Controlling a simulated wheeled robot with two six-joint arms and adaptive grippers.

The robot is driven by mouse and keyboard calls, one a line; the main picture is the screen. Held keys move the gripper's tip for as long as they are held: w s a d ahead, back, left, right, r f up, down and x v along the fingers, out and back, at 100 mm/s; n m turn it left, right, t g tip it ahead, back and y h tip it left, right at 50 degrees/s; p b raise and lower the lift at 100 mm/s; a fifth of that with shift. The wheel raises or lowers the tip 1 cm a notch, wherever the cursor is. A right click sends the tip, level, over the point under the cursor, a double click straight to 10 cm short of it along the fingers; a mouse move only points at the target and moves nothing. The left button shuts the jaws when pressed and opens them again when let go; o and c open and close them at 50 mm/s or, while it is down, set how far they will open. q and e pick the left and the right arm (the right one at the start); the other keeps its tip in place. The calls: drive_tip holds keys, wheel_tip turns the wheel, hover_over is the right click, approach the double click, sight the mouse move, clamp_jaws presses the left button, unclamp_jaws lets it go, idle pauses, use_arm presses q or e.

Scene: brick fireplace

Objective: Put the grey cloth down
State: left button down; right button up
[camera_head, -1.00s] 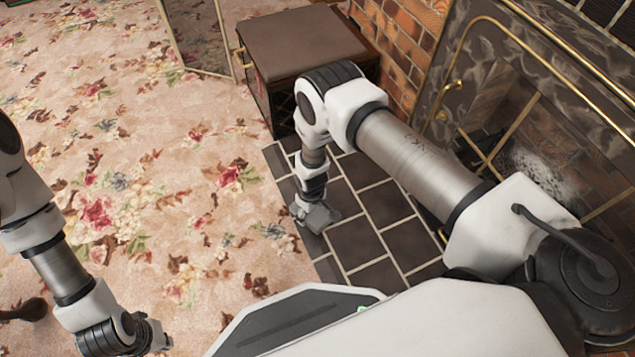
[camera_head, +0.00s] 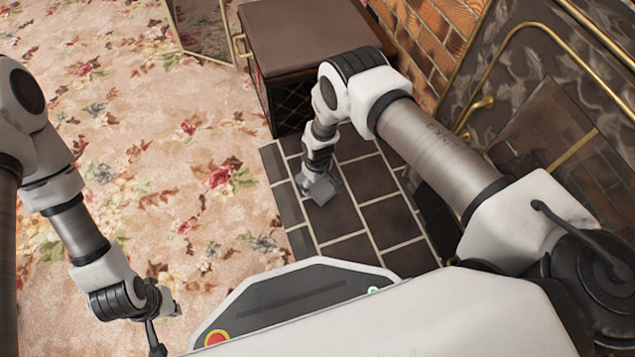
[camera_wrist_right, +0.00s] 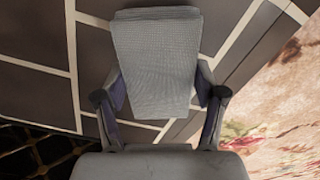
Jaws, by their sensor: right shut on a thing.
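The grey cloth (camera_head: 325,189) is a small folded piece over the dark hearth tiles. In the right wrist view the cloth (camera_wrist_right: 157,62) sits between the two fingers of my right gripper (camera_wrist_right: 160,108), which is shut on it. In the head view my right gripper (camera_head: 313,185) points down at the cloth. I cannot tell whether the cloth touches the tiles. My left gripper (camera_head: 164,302) is over the carpet at the lower left, apart from the cloth; its fingers are too unclear to judge.
Dark hearth tiles (camera_head: 353,214) lie around the cloth with free room. A brown-topped box (camera_head: 305,38) stands behind them. The fireplace with brass trim (camera_head: 520,80) is at the right. Floral carpet (camera_head: 130,150) fills the left. A small dark knobbed thing (camera_head: 157,349) shows below my left gripper.

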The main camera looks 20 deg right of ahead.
sight(316, 184)
drive_tip(key=shift+s+f, duration=0.1)
drive_tip(key=o, duration=1)
drive_tip(key=shift+a, duration=0.1)
drive_tip(key=shift+s, duration=0.1)
wheel_tip(316, 184, up, 12)
drive_tip(key=p, duration=0.7)
drive_tip(key=s+d+m, duration=0.2)
drive_tip(key=s+d, duration=0.4)
drive_tip(key=s, duration=0.2)
drive_tip(key=s+d+r+m, duration=0.1)
drive_tip(key=s+r, duration=0.2)
drive_tip(key=s, duration=0.3)
drive_tip(key=s+d+r+m, duration=0.1)
drive_tip(key=s+r, duration=0.2)
drive_tip(key=s, duration=0.3)
drive_tip(key=s+d+r+m, duration=0.1)
drive_tip(key=s+r, duration=0.2)
drive_tip(key=s, duration=0.4)
drive_tip(key=shift+d+r, duration=0.15)
drive_tip(key=shift+d, duration=0.2)
